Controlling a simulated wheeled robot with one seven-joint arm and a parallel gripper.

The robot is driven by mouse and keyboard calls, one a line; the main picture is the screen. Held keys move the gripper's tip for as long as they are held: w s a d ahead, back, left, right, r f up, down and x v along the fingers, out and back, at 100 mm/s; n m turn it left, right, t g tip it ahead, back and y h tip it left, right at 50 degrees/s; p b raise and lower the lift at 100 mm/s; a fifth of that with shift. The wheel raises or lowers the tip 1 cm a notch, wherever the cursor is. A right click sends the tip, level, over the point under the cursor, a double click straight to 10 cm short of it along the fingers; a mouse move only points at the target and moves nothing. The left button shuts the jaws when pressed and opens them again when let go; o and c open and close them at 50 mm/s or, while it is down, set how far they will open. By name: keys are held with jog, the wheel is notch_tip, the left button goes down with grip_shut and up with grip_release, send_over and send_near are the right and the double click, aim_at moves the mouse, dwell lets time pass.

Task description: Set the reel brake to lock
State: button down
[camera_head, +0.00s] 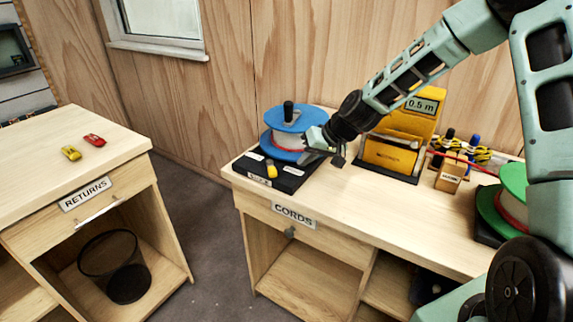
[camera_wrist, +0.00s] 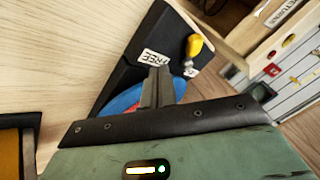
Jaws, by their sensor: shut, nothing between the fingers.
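The blue reel (camera_head: 285,133) stands on a black base (camera_head: 292,185) at the far-left end of the cords bench. The brake is a short yellow-tipped lever (camera_head: 271,170) at the front of this base, between two white labels. It also shows in the wrist view (camera_wrist: 194,45), where one label (camera_wrist: 153,57) reads FREE and the other is mostly hidden and unreadable. I cannot tell which setting the lever is at. My gripper (camera_head: 326,158) is shut and empty, right of the lever and beside the reel, apart from the lever. Its fingers (camera_wrist: 158,87) partly hide the reel and base.
A yellow box (camera_head: 393,152) marked 0.5 m stands behind and right of my gripper. Further right are a holder with coloured tools (camera_head: 452,170) and a green reel (camera_head: 514,185). Bare bench top (camera_head: 375,205) lies in front. The returns bench (camera_head: 35,175) stands left across a gap.

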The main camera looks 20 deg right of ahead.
aim_at(286, 177)
jog(key=x, duration=0.3)
jog(key=shift+a+r+p, duration=0.1)
jog(key=shift+a+p, duration=0.2)
jog(key=shift+p, duration=0.05)
jog(key=shift+w+a+r+p, duration=0.1)
jog(key=shift+a+p, duration=0.3)
jog(key=shift+a, duration=0.75)
jog(key=shift+w+a, duration=0.15)
jog(key=shift+a, duration=0.35)
